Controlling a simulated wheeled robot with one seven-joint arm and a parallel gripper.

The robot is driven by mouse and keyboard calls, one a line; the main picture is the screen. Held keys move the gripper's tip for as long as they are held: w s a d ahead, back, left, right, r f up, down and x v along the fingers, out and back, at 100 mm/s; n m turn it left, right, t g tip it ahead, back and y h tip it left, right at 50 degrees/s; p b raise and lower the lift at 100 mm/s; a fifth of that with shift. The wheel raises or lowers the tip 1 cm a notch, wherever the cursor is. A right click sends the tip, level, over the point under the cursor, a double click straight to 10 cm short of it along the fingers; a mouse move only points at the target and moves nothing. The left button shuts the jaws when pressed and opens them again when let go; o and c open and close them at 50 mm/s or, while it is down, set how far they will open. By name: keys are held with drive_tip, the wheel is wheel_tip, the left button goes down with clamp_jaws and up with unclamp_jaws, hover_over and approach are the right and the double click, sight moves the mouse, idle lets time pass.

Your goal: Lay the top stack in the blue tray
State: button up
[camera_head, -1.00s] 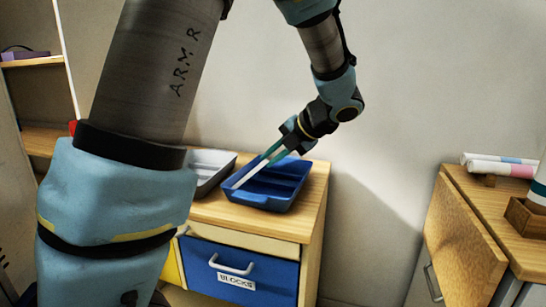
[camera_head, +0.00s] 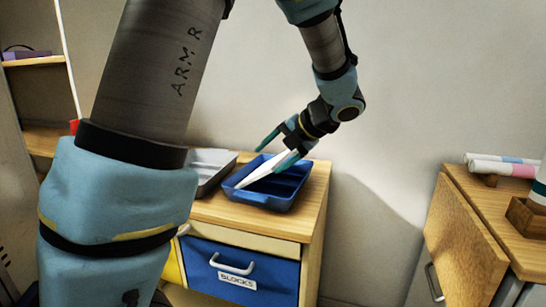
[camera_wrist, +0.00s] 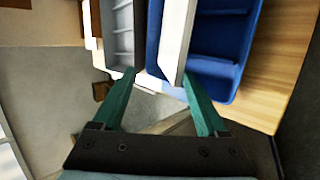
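The blue tray (camera_head: 262,200) stands on the wooden top of a drawer cabinet. A white, flat stack (camera_head: 266,168) reaches into it at a slant, its far end near my fingers. In the wrist view the stack (camera_wrist: 175,38) runs along the left part of the blue tray (camera_wrist: 228,48). My gripper (camera_head: 270,159) is open over the tray's back edge. In the wrist view the fingers of my gripper (camera_wrist: 158,76) are wide apart. The right fingertip is close to the stack's near end; I cannot tell whether they touch. How the stack rests on the tray floor is unclear.
A grey tray (camera_head: 207,167) stands just left of the blue one. Below is a blue drawer (camera_head: 270,272) labelled BLOCKS. At the right, another wooden cabinet (camera_head: 465,240) holds rolled papers (camera_head: 500,166) and a wooden holder (camera_head: 525,218). The wall is close behind.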

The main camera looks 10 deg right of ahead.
drive_tip(key=w+d+p+v, duration=0.1)
drive_tip(key=p+v, duration=0.5)
drive_tip(key=v, duration=0.3)
drive_tip(key=shift+w, duration=0.2)
drive_tip(key=shift+d, duration=0.1)
drive_tip(key=shift+r, duration=0.1)
wheel_tip(320, 180, up, 7)
drive_tip(key=s+d+p, duration=0.1)
drive_tip(key=p, duration=0.5)
drive_tip(key=shift+d, duration=0.4)
